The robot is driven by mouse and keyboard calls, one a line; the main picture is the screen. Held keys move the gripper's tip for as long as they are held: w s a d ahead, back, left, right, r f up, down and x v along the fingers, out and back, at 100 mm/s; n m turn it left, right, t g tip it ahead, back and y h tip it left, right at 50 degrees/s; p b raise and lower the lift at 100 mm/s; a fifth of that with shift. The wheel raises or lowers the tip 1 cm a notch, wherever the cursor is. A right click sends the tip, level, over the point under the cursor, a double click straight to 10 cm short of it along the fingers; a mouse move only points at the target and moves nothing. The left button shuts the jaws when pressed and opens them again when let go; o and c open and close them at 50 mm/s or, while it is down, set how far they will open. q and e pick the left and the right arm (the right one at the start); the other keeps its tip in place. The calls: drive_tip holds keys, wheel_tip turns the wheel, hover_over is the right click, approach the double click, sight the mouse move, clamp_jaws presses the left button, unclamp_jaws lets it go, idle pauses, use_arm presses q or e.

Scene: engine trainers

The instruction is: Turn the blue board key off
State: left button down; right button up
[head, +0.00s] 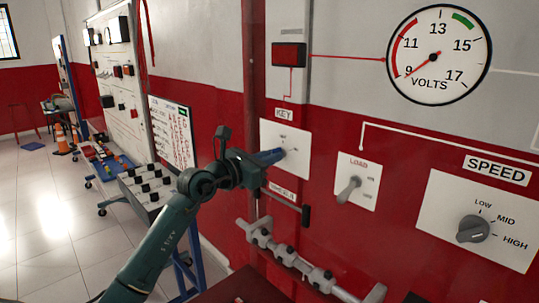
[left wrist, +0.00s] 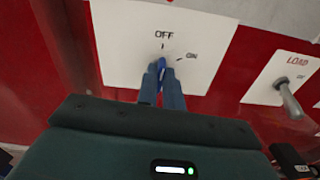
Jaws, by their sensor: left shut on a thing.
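The blue board key (left wrist: 162,70) stands in the white KEY plate (left wrist: 112,45), which has an OFF mark above the key and an ON mark to its upper right. In the left wrist view the key looks roughly upright, about in line with the OFF mark. My left gripper (left wrist: 162,82) is shut on the key, with one finger on each side. In the head view the left gripper (head: 272,157) reaches the KEY plate (head: 297,135) from the left, and its fingers largely hide the key. My right gripper is not in view.
A LOAD toggle switch (head: 349,189) and a SPEED knob (head: 473,229) are to the right on the red and grey board. A volts gauge (head: 438,54) is above. A grey metal shaft part (head: 290,258) lies below. Open tiled floor (head: 45,215) is at left.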

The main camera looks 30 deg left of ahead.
use_arm(q)
drive_tip(key=shift+n, duration=0.6)
drive_tip(key=c, duration=1.5)
unclamp_jaws()
drive_tip(key=shift+c, duration=0.2)
drive_tip(key=shift+s, duration=0.1)
drive_tip(key=b+v, duration=0.4)
drive_tip(key=v, duration=0.9)
drive_tip(key=shift+a, duration=0.1)
